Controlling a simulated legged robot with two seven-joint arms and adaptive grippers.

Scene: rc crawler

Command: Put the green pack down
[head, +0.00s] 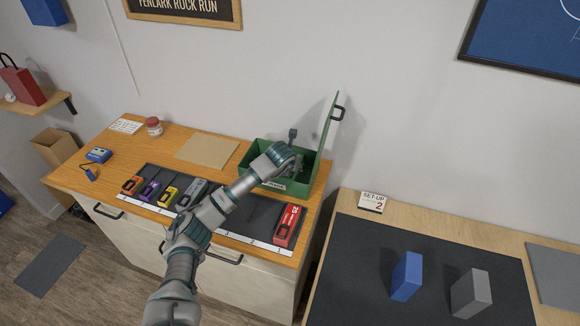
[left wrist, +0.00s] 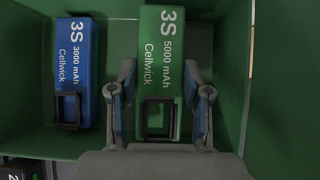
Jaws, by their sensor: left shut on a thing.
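My left gripper (head: 290,162) reaches into the open green box (head: 306,188) on the wooden cabinet. In the left wrist view its two fingers (left wrist: 160,108) close on either side of the green pack (left wrist: 160,55), marked 3S 5000 mAh, by its black handle end. The green pack is within the box walls, beside a blue pack (left wrist: 75,60) marked 3S 3000 mAh, with a gap between them. I cannot tell whether the green pack touches the box floor. In the head view my gripper and the box hide it. My right gripper is out of view.
The box's raised lid (head: 326,135) stands at its right. A dark strip with orange (head: 131,185), purple, yellow, grey and red (head: 287,226) packs runs along the cabinet front. A tan board (head: 207,150) lies left of the box. A blue block (head: 406,276) stands on the right table.

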